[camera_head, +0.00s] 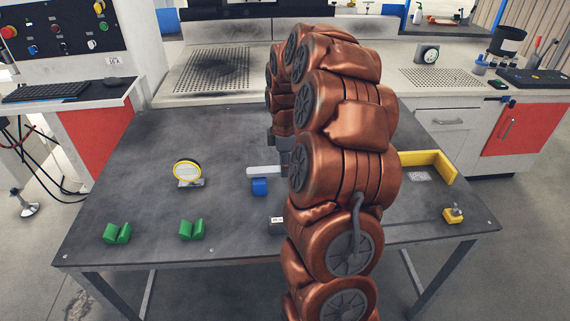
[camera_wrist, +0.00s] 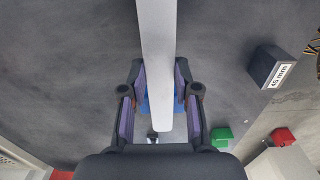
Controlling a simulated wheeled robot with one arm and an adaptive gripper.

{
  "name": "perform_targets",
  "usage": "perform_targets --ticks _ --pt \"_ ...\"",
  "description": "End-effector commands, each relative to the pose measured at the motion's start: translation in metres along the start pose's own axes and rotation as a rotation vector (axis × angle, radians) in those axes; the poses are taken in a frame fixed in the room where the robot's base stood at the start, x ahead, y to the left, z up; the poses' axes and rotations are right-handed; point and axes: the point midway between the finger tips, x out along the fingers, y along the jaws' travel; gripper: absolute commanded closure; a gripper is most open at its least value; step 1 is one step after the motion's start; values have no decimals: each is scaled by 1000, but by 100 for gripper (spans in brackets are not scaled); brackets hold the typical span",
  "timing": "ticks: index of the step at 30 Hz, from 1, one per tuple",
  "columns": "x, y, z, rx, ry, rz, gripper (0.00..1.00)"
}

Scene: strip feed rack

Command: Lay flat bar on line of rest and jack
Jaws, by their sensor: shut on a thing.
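The flat bar is a pale grey strip (camera_head: 263,170), sticking out to the left from behind my arm. In the wrist view the bar (camera_wrist: 156,40) runs between the two purple-padded fingers of my gripper (camera_wrist: 160,95), which is shut on it. A blue block (camera_head: 260,187) stands just below the bar in the head view; blue also shows behind the bar in the wrist view. I cannot tell whether bar and block touch. My arm hides the gripper's fingers and the bar's right part in the head view. I cannot identify the rest or the jack for certain.
Two green V-shaped blocks (camera_head: 117,233) (camera_head: 192,230) and a yellow-rimmed round dial (camera_head: 187,172) stand on the dark table (camera_head: 130,170). A dark labelled block (camera_head: 276,225) is near the front. A yellow angled fence (camera_head: 430,163) and small yellow fixture (camera_head: 453,215) are right.

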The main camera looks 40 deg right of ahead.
Motion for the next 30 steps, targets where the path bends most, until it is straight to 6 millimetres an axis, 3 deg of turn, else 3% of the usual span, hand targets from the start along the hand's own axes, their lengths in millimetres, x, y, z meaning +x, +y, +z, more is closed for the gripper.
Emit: perform_targets --ticks 13,14,15,22,30 --pt "7 0 0 0 0 1 100" --pt "7 0 0 0 0 1 68" --pt "7 0 0 0 0 1 64" --pt "7 0 0 0 0 1 40" --pt "7 0 0 0 0 1 40"
